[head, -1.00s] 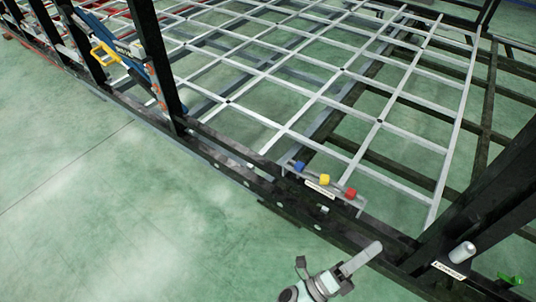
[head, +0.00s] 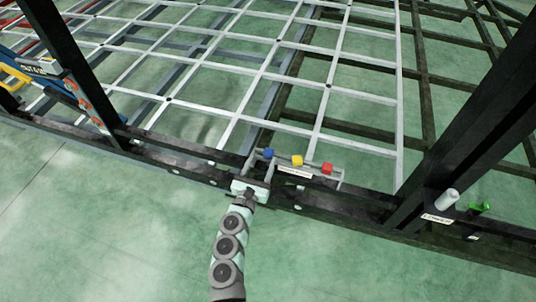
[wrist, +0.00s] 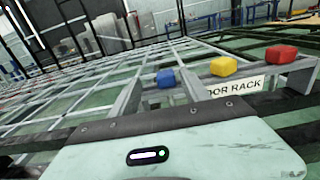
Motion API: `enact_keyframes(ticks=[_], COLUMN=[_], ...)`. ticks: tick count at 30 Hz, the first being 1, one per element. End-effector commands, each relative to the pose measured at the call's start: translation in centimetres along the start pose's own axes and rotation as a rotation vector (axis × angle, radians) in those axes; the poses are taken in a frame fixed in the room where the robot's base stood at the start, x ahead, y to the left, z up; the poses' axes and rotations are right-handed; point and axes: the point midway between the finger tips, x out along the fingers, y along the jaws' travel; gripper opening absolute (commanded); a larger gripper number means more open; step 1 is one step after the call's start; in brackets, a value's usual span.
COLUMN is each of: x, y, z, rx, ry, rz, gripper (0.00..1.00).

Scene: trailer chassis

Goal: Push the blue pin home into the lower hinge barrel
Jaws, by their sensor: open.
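The blue pin (head: 268,153) sits at the left end of a small rack, and only its blue head shows clearly. It also shows in the wrist view (wrist: 165,78), between my two grey fingers. My gripper (head: 261,162) is open at the rack's left end, with its fingers close around or just short of the blue head; contact cannot be told. A pale grey cylinder (head: 447,199) stands by the right post above a label that seems to start with "LOWER". It looks like the lower hinge barrel. Its bore is not visible.
A yellow pin head (head: 297,160) and a red one (head: 327,168) stand beside the blue one on the rack. A green piece (head: 480,208) is right of the cylinder. The black right post (head: 470,120) rises beside the cylinder. Green floor in front is clear.

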Motion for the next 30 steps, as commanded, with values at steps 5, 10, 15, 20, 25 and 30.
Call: enact_keyframes(ticks=[5, 10, 15, 20, 25, 30], x=[1.2, 3.7, 5.3, 5.4, 5.4, 5.4], y=[-0.3, -0.9, -0.8, -0.8, -0.8, -0.8], z=[-0.1, -0.4, -0.2, -0.2, -0.2, -0.2], rx=[-0.001, -0.004, -0.001, -0.001, -0.002, -0.002], ry=[-0.002, -0.003, -0.003, -0.002, -0.002, -0.002], rz=[-0.002, -0.002, -0.001, -0.002, -0.002, -0.002], gripper=[0.55, 0.55, 0.55, 0.55, 0.46, 0.32])
